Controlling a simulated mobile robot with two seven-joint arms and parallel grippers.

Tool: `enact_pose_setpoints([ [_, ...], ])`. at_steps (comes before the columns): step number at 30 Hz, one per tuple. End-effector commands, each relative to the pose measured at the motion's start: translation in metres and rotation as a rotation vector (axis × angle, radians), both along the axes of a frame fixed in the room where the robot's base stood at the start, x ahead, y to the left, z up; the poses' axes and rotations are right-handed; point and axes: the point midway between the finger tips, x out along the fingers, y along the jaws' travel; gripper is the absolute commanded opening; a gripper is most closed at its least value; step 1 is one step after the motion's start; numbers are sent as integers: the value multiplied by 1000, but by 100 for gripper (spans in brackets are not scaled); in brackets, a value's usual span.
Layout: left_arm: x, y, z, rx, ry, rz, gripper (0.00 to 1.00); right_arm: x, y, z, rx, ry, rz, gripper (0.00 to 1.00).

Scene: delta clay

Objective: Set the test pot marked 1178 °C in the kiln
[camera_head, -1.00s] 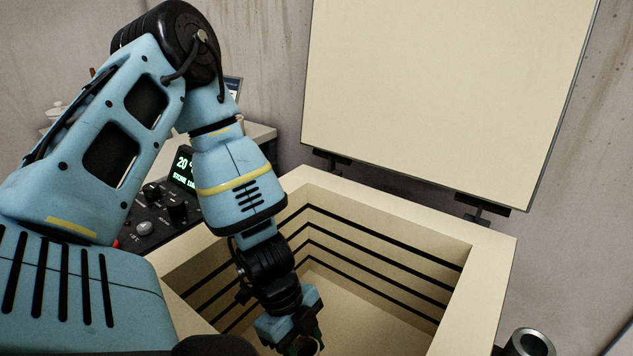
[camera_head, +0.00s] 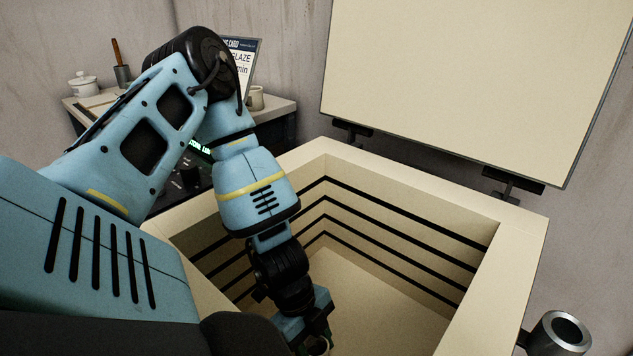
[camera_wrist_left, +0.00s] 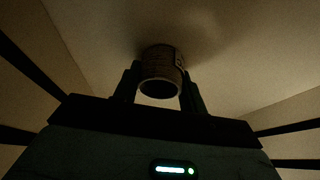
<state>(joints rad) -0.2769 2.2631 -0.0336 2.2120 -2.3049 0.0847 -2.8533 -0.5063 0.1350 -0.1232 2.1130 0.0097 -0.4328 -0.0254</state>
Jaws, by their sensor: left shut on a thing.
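The kiln (camera_head: 520,225) is an open, cream square chamber with dark grooves around its inner walls. Its lid (camera_head: 470,80) stands raised at the back. My left arm reaches down into the chamber. My left gripper (camera_head: 318,344) is low in the kiln, near the bottom edge of the head view. In the left wrist view, the gripper (camera_wrist_left: 158,90) is shut on a small round pot (camera_wrist_left: 160,72), with a finger on each side. The pot is dim, and any temperature mark on it is unreadable. I cannot tell whether it touches the floor. My right gripper is not in view.
A grey metal tube (camera_head: 560,333) stands at the kiln's right front corner. A side table (camera_head: 85,105) at the back left holds a white lidded pot (camera_head: 84,84), a cup (camera_head: 256,98) and a printed card (camera_head: 242,62). The control panel is partly hidden by my arm.

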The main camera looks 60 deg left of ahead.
Motion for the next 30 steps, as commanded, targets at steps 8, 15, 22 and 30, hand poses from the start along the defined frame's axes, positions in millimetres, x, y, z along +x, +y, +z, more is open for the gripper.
enact_pose_setpoints([
  [8,0,0,-2,0,0,0,53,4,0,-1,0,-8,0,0],
  [15,0,0,-2,0,0,0,66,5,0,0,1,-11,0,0],
  [22,-1,3,8,3,-2,-1,66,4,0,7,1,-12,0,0],
  [30,-5,18,49,3,-4,-2,66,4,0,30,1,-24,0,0],
])
